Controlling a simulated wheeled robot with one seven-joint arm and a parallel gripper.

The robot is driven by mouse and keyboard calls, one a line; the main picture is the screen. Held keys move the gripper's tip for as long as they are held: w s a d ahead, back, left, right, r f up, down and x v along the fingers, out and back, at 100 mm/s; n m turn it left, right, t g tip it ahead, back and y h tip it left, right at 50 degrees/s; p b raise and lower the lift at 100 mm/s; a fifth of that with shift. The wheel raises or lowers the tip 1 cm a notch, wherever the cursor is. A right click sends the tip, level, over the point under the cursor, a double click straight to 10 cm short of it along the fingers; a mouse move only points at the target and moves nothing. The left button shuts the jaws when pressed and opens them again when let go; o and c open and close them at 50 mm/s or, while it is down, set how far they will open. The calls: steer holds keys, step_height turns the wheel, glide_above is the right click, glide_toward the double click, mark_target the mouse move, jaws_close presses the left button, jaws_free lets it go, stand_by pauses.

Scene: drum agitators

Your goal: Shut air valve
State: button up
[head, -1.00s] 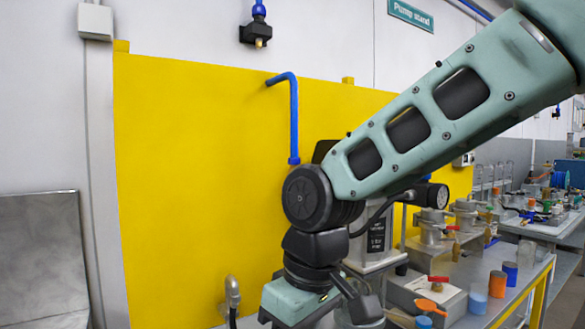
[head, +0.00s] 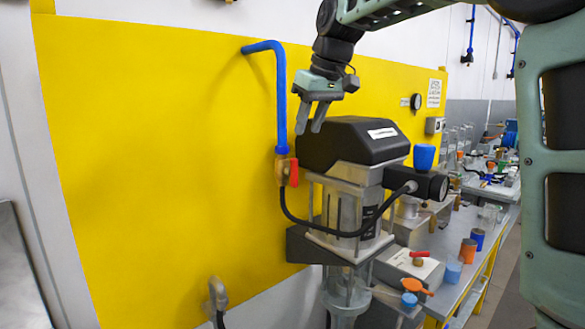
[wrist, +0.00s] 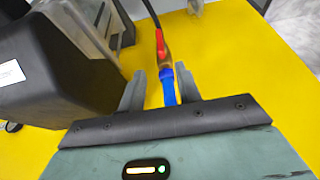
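The air valve is a brass body (head: 281,167) with a red lever handle (head: 293,172), fitted at the lower end of the blue air pipe (head: 281,100) on the yellow wall panel. The red handle lies along the line of the pipe. My gripper (head: 311,126) is above and a little right of the valve, fingers pointing down, apart from it. In the wrist view my gripper (wrist: 164,88) is open and empty, and the red handle (wrist: 160,42) and brass body (wrist: 167,60) show beyond the fingertips.
The black-topped agitator unit (head: 350,140) stands close right of the valve, its black hose (head: 318,230) running to the valve's underside. A grey fitting (head: 217,293) sits lower left. The yellow panel (head: 150,150) left of the pipe is clear.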

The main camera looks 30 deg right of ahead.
mark_target(297, 161)
steer(key=p+x, duration=0.2)
steer(key=x, duration=1.1)
steer(key=shift+s, duration=0.1)
steer(key=shift+c, duration=0.3)
jaws_close()
